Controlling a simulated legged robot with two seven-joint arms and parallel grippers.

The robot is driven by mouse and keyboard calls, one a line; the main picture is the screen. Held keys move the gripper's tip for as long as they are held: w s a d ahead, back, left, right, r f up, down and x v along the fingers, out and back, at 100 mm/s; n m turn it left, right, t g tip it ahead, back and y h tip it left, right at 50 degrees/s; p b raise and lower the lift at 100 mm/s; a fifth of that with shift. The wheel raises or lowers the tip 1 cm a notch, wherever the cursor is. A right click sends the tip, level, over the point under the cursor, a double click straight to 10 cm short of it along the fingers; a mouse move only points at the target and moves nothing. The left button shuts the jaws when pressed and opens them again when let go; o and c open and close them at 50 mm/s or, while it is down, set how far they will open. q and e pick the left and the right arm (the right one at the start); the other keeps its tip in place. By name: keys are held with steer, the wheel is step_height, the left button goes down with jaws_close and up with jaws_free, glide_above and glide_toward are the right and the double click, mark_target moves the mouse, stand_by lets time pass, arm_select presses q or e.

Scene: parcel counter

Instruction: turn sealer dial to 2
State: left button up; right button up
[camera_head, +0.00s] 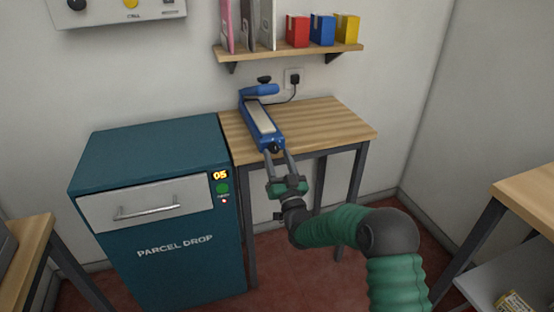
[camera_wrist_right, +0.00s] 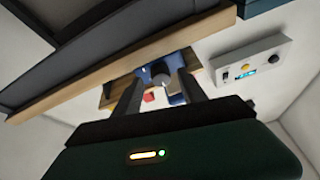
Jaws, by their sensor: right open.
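The blue sealer (camera_head: 262,122) lies on the wooden table, its long pale top running from back to front. Its small dark dial (camera_head: 273,148) is on the front end, near the table's front edge. My right gripper (camera_head: 278,155) is open, with its two fingers reaching toward that end, one on either side of the dial. In the right wrist view the sealer's blue end (camera_wrist_right: 158,72) shows between the fingers. I cannot tell whether they touch the dial, and its setting is too small to read. My left gripper is not in view.
The wooden table (camera_head: 325,125) has bare room right of the sealer. A teal parcel drop cabinet (camera_head: 170,265) stands close on the left. A shelf (camera_head: 300,51) with folders and coloured boxes hangs above. A cord runs from the sealer to a wall socket (camera_head: 293,79).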

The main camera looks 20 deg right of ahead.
steer(key=shift+w+r, duration=0.2)
steer(key=shift+w, duration=0.2)
jaws_close()
